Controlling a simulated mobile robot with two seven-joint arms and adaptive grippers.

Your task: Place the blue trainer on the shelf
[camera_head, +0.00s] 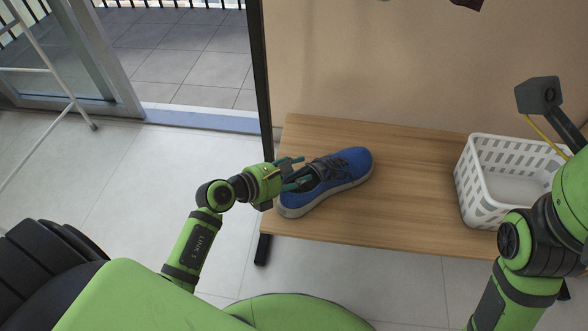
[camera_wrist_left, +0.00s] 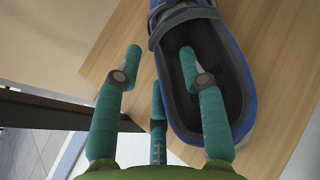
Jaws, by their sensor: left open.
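The blue trainer (camera_head: 350,163) stands upright on the wooden shelf board (camera_head: 400,220), near its left end, its toe pointing to the back right. My left gripper (camera_head: 299,172) is open at the trainer's heel end. In the left wrist view, the left gripper (camera_wrist_left: 160,52) has one finger over the dark opening of the trainer (camera_wrist_left: 238,62) and another beside its outer side, above the bare board (camera_wrist_left: 285,40). I cannot tell whether the fingers touch it. My right arm comes in at the right; its gripper is out of view.
A white slatted basket (camera_head: 480,195) stands on the right part of the board, close to my right arm. A dark upright post (camera_head: 261,80) rises at the board's left end. The middle of the board is clear. A wall (camera_head: 400,70) is behind.

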